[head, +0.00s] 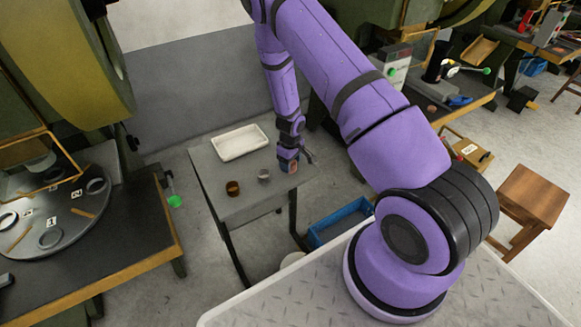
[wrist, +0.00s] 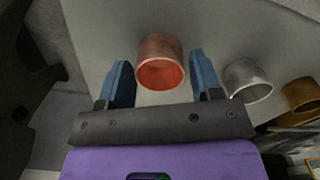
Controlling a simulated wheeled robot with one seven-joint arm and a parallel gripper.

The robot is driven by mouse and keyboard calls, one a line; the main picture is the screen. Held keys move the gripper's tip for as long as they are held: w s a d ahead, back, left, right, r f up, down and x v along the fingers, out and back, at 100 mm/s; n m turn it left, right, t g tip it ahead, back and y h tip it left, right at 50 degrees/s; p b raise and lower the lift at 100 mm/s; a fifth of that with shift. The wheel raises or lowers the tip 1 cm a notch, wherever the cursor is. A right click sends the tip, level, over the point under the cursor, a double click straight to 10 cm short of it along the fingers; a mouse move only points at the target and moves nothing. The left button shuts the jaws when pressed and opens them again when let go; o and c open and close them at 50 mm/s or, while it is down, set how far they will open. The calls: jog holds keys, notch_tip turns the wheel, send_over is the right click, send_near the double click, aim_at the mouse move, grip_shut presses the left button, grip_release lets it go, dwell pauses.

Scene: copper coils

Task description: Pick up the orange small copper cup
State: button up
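The orange copper cup (wrist: 160,62) stands on the grey table in the wrist view, between the two blue fingers of my gripper (wrist: 160,82). The gripper is open, with a gap on each side of the cup. In the head view my gripper (head: 288,164) is over the right side of the small table, and the cup there is mostly hidden by it.
A silver cup (wrist: 248,80) stands just right of the right finger, and a brown-gold cup (wrist: 301,95) is beyond it. A white tray (head: 240,143) lies at the back of the small table (head: 251,206). A blue crate (head: 340,221) is on the floor.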

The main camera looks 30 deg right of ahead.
jog(key=c, duration=0.6)
jog(key=shift+r, duration=0.1)
